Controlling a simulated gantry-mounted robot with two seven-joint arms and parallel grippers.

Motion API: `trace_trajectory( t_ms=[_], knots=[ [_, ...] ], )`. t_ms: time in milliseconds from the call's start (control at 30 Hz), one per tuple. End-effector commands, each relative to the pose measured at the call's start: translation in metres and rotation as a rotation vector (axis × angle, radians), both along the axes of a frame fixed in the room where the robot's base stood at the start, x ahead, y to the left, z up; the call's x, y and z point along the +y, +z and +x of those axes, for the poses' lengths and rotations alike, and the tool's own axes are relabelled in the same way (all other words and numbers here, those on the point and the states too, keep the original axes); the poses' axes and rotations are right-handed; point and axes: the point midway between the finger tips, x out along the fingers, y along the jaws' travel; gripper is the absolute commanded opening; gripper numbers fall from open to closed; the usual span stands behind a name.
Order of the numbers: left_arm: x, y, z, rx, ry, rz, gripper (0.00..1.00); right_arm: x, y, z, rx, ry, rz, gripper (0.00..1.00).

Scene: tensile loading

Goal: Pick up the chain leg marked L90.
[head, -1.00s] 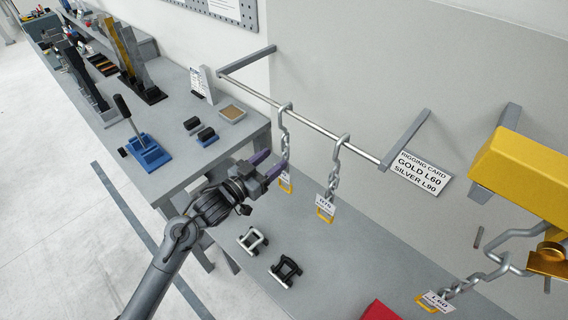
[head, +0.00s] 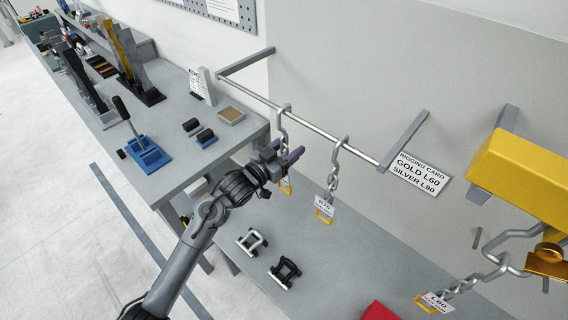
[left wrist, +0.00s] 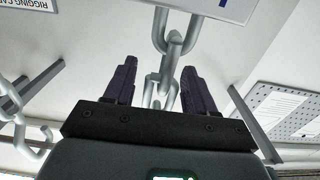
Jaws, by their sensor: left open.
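Two silver chain legs hang by hooks from a wall rail (head: 320,132). The left chain leg (head: 283,122) has a white tag and a yellow end link (head: 286,187); its tag is partly hidden and I cannot read it. The middle chain leg (head: 332,180) has a tag that seems to read L75. My left gripper (head: 287,151) is open at the left chain leg. In the left wrist view the chain (left wrist: 168,62) runs between the two purple fingers of the gripper (left wrist: 158,68), with a white tag (left wrist: 215,8) close by.
A chain tagged L60 (head: 437,301) hangs from a hook under a yellow block (head: 520,172) at right. The rigging card (head: 418,173) reads gold L60, silver L90.

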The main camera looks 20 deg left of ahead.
Motion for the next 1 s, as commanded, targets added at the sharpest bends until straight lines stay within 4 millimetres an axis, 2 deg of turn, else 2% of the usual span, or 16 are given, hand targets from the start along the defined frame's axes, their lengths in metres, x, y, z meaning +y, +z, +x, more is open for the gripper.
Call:
trace_trajectory(
  t_ms=[67, 433, 1000],
  knots=[
    [0.0001, -0.0001, -0.0002, 0.000, 0.000, 0.000, 0.55, -0.0008, -0.0002, 0.0000, 0.001, 0.002, -0.003, 0.43],
    [0.0002, -0.0002, -0.0003, 0.000, 0.000, 0.000, 0.00, -0.0021, -0.0005, -0.0002, 0.001, 0.006, -0.008, 0.43],
    [0.0004, -0.0001, -0.0004, 0.000, 0.000, 0.000, 0.00, 0.0003, -0.0004, 0.0000, 0.001, -0.002, 0.001, 0.43]
  ],
)
